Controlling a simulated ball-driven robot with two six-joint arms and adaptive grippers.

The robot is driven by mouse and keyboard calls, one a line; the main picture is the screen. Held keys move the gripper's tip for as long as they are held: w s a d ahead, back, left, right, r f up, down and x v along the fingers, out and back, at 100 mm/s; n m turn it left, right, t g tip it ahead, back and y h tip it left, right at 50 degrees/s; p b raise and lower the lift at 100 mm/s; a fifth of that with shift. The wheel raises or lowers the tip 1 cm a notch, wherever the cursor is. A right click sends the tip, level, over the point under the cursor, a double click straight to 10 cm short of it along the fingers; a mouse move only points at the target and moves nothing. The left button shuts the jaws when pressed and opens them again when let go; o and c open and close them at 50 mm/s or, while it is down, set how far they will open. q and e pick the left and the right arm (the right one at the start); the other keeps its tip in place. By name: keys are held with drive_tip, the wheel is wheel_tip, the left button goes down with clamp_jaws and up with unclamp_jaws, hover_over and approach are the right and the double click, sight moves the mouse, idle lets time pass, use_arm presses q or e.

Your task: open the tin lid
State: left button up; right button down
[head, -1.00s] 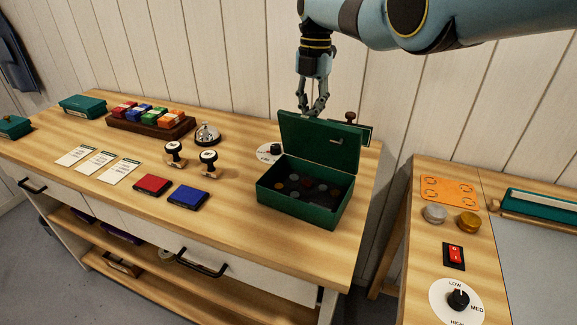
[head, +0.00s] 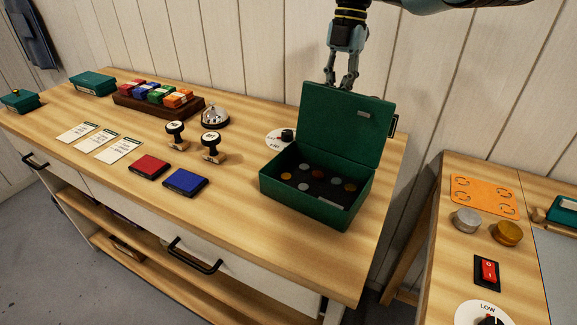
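The green tin (head: 300,208) stands near the right end of the wooden workbench, with several coin-like discs in its dark inside. Its lid (head: 340,125) is raised about upright along the back edge, with a small pale catch near its top. My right gripper (head: 341,84) comes down from above, just behind the lid's top edge. Its fingers are apart with nothing seen between them. The lid hides part of the fingertips, so I cannot tell whether they touch it. My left gripper is not in view.
A dial (head: 281,138) sits left of the tin. Two stamps (head: 176,133), a bell (head: 214,116), red (head: 152,165) and blue (head: 186,182) ink pads and cards (head: 101,142) lie further left. A second table (head: 446,240) stands right, across a gap. The bench front is clear.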

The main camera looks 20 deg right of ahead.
idle(0.4)
drive_tip(key=shift+r, duration=0.2)
drive_tip(key=v, duration=0.7)
drive_tip(key=shift+d+r, duration=0.1)
drive_tip(key=shift+r, duration=0.1)
